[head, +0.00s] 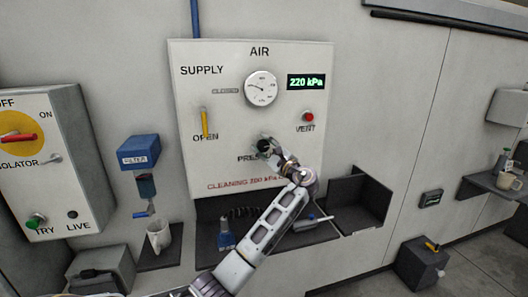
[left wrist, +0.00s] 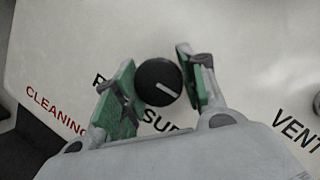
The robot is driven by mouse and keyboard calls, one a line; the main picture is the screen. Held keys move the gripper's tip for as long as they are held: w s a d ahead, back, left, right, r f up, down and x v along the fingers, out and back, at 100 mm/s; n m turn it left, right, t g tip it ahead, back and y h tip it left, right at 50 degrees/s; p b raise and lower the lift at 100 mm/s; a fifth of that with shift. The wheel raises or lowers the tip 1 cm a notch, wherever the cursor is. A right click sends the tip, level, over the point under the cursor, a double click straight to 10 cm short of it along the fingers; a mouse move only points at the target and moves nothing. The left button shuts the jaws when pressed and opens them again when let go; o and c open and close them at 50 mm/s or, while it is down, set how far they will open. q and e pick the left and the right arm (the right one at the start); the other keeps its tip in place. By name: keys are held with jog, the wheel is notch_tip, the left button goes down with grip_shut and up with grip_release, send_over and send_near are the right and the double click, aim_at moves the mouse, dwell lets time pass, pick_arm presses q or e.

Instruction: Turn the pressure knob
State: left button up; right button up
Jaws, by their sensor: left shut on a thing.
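The black round pressure knob (head: 263,145) is on the lower middle of the white AIR panel (head: 227,60). In the left wrist view the knob (left wrist: 159,82) shows a white line slanting down to the right. My left gripper (head: 271,151) is at the knob, its green-padded fingers on either side of it, shut on it. The digital display (head: 306,82) reads 220 kPa. The round gauge (head: 261,89) is beside it. Red print on the panel appears to say CLEANING 200 kPa, partly hidden by my arm. My right gripper is not in view.
The yellow supply lever (head: 204,124) hangs toward OPEN. A red vent button (head: 308,116) is right of the knob. An isolator box (head: 45,165) and blue filter (head: 138,151) are at left. A dark tray (head: 358,200) sits below the panel.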

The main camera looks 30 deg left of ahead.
pick_arm(q)
jog(key=shift+n+g, duration=0.4)
jog(key=shift+n, duration=0.4)
jog(key=o, duration=1.1)
jog(key=shift+c, duration=0.2)
jog(key=v, duration=1.2)
jog(key=shift+s+f, duration=0.1)
